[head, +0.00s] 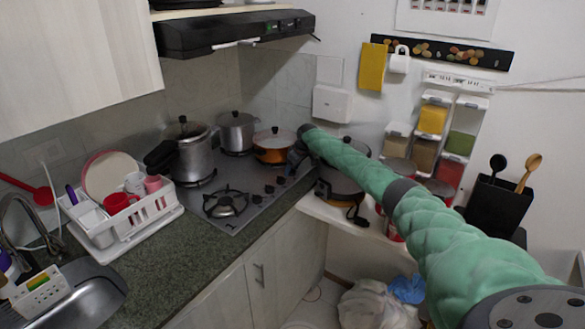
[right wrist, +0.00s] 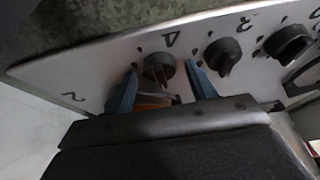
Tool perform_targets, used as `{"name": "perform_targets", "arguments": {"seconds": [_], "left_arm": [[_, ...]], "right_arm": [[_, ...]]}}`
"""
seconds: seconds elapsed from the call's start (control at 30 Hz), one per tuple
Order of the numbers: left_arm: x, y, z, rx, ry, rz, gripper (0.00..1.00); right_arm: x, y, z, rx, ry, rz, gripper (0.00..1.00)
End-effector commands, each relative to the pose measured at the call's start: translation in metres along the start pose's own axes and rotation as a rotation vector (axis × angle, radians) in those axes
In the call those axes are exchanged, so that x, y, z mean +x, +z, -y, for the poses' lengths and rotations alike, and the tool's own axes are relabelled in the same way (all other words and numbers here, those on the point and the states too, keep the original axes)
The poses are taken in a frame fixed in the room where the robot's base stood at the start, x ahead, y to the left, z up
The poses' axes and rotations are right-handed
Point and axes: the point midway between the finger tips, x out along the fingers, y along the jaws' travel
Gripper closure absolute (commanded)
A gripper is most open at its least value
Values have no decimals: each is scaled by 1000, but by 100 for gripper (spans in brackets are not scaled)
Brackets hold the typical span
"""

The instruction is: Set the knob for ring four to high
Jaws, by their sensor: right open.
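In the right wrist view the stove's control panel (right wrist: 110,62) appears upside down, with dark round knobs in a row. The knob by the number 4 (right wrist: 158,70) sits between the two blue fingertips of my right gripper (right wrist: 161,88). The fingers are apart, one on each side of this knob; I cannot tell whether they touch it. The knob by the number 3 (right wrist: 222,55) is to the right. In the head view my right gripper (head: 298,157) is at the right edge of the stove (head: 248,190), by the knobs (head: 270,189). My left gripper does not show.
A pressure cooker (head: 190,155), a steel pot (head: 236,133) and an orange pan (head: 273,147) stand on the stove. The front burner (head: 225,203) is bare. A white dish rack (head: 125,235) stands left. A shelf (head: 345,217) with a dark-lidded cooker lies below my right arm.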

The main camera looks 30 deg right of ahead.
Motion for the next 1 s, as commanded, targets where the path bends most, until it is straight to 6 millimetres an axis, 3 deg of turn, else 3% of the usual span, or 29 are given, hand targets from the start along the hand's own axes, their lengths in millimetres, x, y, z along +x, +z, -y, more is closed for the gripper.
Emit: {"name": "perform_targets", "arguments": {"seconds": [0.17, 0.4, 0.73, 1.0], "left_arm": [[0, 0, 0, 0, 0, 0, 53], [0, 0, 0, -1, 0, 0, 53], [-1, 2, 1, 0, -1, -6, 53], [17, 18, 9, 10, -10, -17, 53]], "right_arm": [[0, 0, 0, 0, 0, 0, 43], [0, 0, 0, 0, 0, 0, 87], [0, 0, 0, 38, 15, 0, 87], [-2, -1, 3, 187, 76, 0, 87]]}}
